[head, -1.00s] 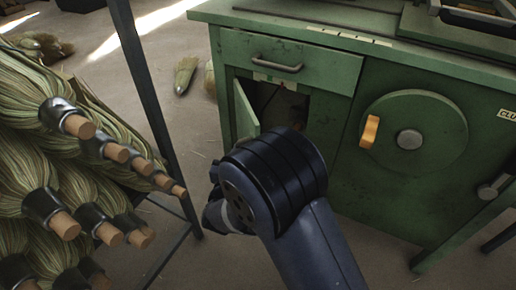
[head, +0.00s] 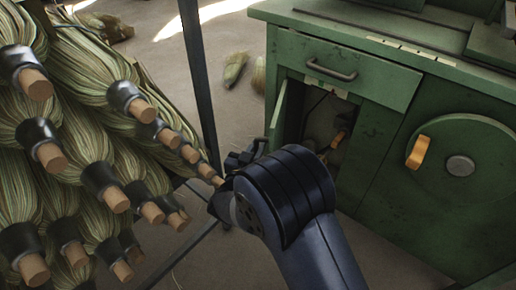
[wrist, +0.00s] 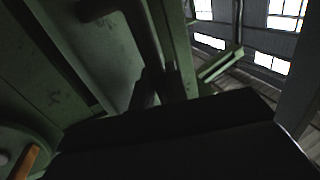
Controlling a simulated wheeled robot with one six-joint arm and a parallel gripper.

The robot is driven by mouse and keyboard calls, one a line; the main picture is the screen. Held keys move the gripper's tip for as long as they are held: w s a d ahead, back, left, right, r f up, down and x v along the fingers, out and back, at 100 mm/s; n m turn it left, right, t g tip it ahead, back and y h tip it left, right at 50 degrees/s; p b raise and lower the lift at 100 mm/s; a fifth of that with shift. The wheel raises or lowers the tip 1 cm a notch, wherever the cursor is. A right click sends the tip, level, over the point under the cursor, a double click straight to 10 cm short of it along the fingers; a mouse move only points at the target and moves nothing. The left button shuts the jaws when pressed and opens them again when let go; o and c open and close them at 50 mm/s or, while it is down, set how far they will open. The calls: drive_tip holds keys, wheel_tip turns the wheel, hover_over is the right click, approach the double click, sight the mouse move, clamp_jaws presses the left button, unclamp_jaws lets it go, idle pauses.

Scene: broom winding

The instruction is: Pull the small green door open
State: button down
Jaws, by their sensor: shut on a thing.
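The small green door (head: 278,118) stands swung out at the left side of its dark compartment (head: 322,122), below a drawer in the green cabinet. My gripper (head: 243,158) is low beside the door's outer side, partly hidden behind my own wrist. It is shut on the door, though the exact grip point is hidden. In the wrist view, the dark fingers (wrist: 160,88) meet a green upright edge, and the picture is very dark there.
A rack of brooms (head: 90,150) with wooden handle ends stands close on the left, near my gripper. A dark post (head: 198,75) rises between rack and cabinet. A round green disc (head: 460,160) with an orange grip is on the right. An orange-handled item (head: 338,139) shows inside the compartment.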

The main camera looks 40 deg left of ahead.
drive_tip(key=c, duration=1.8)
unclamp_jaws()
drive_tip(key=shift+o, duration=0.2)
drive_tip(key=shift+d, duration=0.15)
